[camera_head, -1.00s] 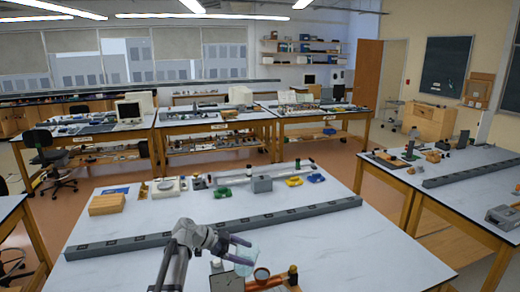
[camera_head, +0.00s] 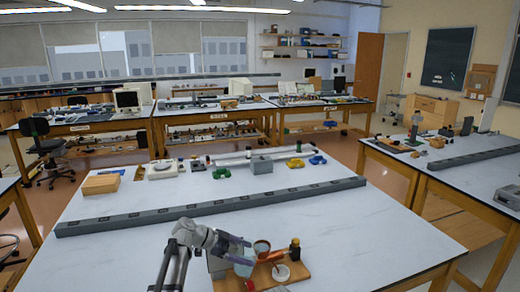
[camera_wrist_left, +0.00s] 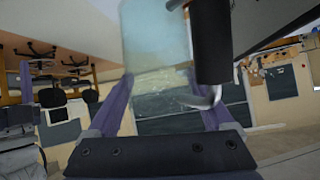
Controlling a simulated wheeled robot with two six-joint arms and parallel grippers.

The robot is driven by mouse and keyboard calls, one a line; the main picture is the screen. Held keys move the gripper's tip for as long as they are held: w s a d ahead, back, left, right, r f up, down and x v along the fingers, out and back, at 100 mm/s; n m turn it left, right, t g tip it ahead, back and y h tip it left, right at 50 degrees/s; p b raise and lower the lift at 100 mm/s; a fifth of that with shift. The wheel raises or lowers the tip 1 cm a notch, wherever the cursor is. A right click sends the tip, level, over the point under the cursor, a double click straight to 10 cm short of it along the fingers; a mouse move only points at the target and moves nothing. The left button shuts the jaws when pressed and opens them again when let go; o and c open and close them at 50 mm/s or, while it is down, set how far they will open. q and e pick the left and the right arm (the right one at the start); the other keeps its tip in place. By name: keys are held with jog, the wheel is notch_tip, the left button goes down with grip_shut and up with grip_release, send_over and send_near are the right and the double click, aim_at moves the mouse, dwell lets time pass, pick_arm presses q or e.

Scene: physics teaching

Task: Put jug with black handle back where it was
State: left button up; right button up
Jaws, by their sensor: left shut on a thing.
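The jug is clear with a faint bluish tint; its body (camera_head: 243,268) shows low in the head view. Its black handle (camera_wrist_left: 208,40) and clear body (camera_wrist_left: 157,38) fill the top middle of the left wrist view. My left gripper (camera_head: 243,252) is shut on the jug, with its purple fingers on either side of it. The jug is at the left part of a small wooden board (camera_head: 304,271) near the front of the table. I cannot tell whether its base touches anything. My right gripper is not in view.
On the board are an orange-red item (camera_head: 271,257), a brownish round cup (camera_head: 261,246), a white disc (camera_head: 281,272) and a dark bottle (camera_head: 295,250). A long grey rail (camera_head: 215,207) crosses the table behind. The white tabletop (camera_head: 370,235) to the right is clear.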

pick_arm(q)
notch_tip(320, 180, down, 2)
jog(key=shift+b, duration=0.4)
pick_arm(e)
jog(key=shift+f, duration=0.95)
pick_arm(q)
jog(key=shift+r, duration=0.1)
